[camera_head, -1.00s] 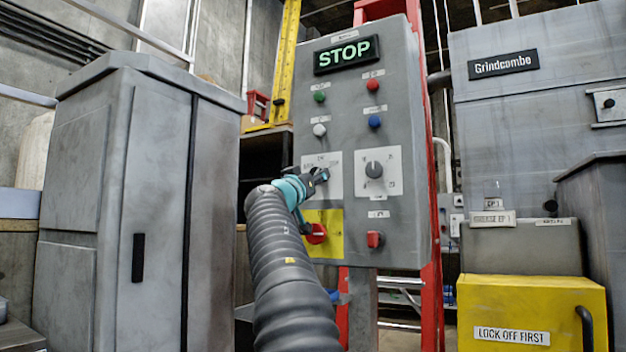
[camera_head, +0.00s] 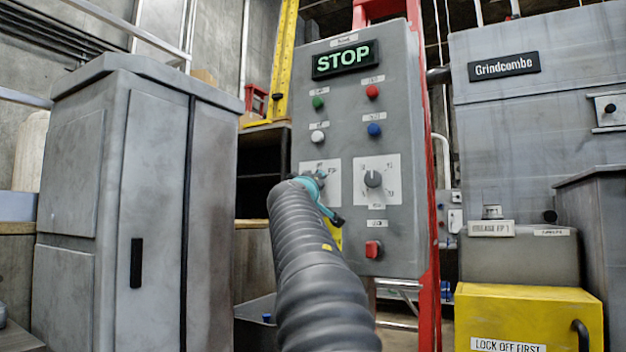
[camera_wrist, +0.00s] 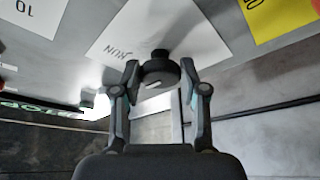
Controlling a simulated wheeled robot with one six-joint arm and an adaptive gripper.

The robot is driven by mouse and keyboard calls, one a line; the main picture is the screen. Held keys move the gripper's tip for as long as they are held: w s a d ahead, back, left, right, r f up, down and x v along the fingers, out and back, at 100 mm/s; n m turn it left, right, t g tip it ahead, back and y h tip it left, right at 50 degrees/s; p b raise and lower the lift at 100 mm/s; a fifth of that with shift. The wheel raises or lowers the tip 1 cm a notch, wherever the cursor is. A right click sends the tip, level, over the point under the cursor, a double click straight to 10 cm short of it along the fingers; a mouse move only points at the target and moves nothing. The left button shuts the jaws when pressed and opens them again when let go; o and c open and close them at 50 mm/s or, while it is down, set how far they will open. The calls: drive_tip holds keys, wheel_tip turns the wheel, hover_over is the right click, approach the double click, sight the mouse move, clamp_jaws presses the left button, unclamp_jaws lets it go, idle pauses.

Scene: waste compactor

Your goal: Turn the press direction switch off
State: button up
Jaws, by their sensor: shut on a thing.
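The grey control panel (camera_head: 345,100) stands upright in the head view, with a lit STOP sign. Two rotary switches sit on white plates in its middle. My gripper (camera_head: 312,180) is at the left plate (camera_head: 310,165), and its arm hides most of that switch. In the wrist view, my gripper (camera_wrist: 160,72) has a finger on each side of the dark round knob (camera_wrist: 160,82) and is shut on it. A light mark shows on the knob's face. The right rotary switch (camera_head: 373,179) is free.
Green, white, red and blue buttons (camera_head: 374,130) sit above the plates. A red switch (camera_head: 373,249) is lower right. A yellow plate (camera_head: 336,236) is mostly behind my arm. A grey cabinet (camera_head: 120,200) stands left, and a yellow box (camera_head: 530,318) lower right.

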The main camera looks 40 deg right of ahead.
drive_tip(key=shift+r, duration=0.1)
idle(0.3)
drive_tip(key=o, duration=1.1)
drive_tip(key=v, duration=1.2)
drive_tip(key=shift+n, duration=0.3)
